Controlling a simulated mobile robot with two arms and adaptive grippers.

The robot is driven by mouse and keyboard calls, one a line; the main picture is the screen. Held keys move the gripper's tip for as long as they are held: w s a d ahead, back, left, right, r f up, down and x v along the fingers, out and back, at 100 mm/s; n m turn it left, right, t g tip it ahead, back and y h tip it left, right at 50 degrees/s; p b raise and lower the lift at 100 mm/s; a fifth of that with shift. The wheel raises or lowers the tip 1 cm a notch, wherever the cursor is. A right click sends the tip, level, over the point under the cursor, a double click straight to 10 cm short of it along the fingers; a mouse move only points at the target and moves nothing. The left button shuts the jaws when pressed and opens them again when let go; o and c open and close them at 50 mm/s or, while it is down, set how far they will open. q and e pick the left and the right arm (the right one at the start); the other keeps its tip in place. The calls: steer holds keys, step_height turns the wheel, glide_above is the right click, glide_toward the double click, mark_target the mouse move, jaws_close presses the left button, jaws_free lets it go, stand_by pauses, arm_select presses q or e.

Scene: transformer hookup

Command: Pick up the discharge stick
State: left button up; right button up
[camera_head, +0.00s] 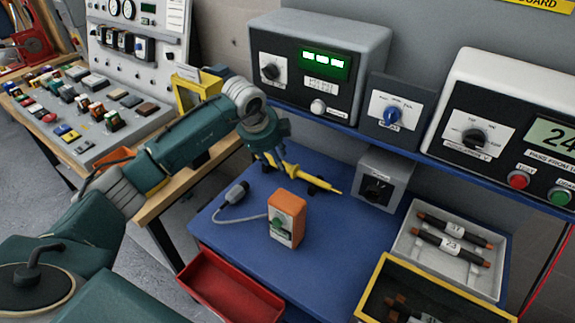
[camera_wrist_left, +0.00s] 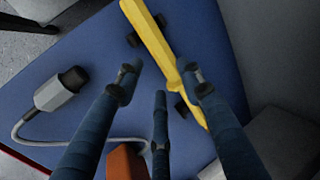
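The discharge stick (camera_head: 318,181) is a yellow rod with a thin tapered tip, lying on small black supports on the blue bench top (camera_head: 235,238). In the left wrist view the stick (camera_wrist_left: 150,36) runs diagonally from the top toward the lower right. My left gripper (camera_head: 268,158) is over the stick's left part and hides some of it in the head view. My right gripper is out of view.
An orange handheld box (camera_head: 287,216) with a cable and grey plug (camera_head: 236,192) stands in front of the stick. A grey switch box (camera_head: 383,180) stands right of the tip. A white tray (camera_head: 405,245) and red drawer (camera_head: 230,285) are nearby.

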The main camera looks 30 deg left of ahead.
mark_target(297, 173)
arm_select(q)
steer(key=p+x, duration=0.2)
steer(key=x, duration=0.3)
steer(key=shift+w+d, duration=0.1)
steer(key=shift+w, duration=0.1)
steer(key=shift+w+f, duration=0.1)
steer(key=shift+f, duration=0.25)
steer(key=c, duration=0.8)
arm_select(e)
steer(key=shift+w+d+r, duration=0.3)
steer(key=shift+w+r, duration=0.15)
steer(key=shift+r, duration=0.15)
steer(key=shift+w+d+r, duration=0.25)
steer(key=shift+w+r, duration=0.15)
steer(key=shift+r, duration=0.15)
